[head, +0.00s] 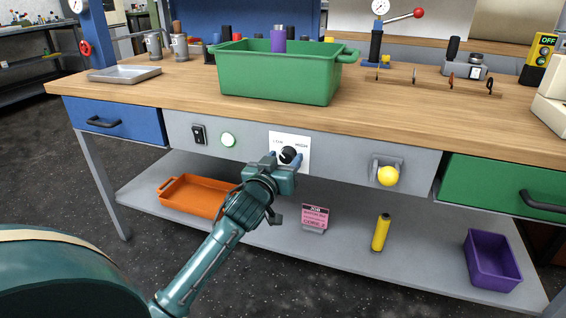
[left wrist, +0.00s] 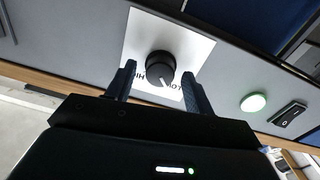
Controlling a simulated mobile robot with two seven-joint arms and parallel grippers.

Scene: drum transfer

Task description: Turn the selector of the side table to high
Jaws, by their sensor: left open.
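The selector is a round black knob (head: 288,154) on a white label plate (head: 275,138) on the grey front panel of the side table. In the left wrist view the knob (left wrist: 160,66) has a white pointer line aimed toward the edge with the lettering, nearer the LOW label than the other label, which is partly hidden by a finger. My left gripper (head: 283,160) is open in front of the plate. Its two fingers (left wrist: 159,88) stand on either side of the knob, with visible gaps; I cannot tell whether the tips reach its depth. My right gripper is not in view.
Left of the plate are a lit green button (head: 228,139) and a black rocker switch (head: 199,134). A yellow knob (head: 388,176) sits to the right. A green bin (head: 280,85) stands above on the tabletop. The lower shelf holds an orange tray (head: 190,196) and a purple bin (head: 492,262).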

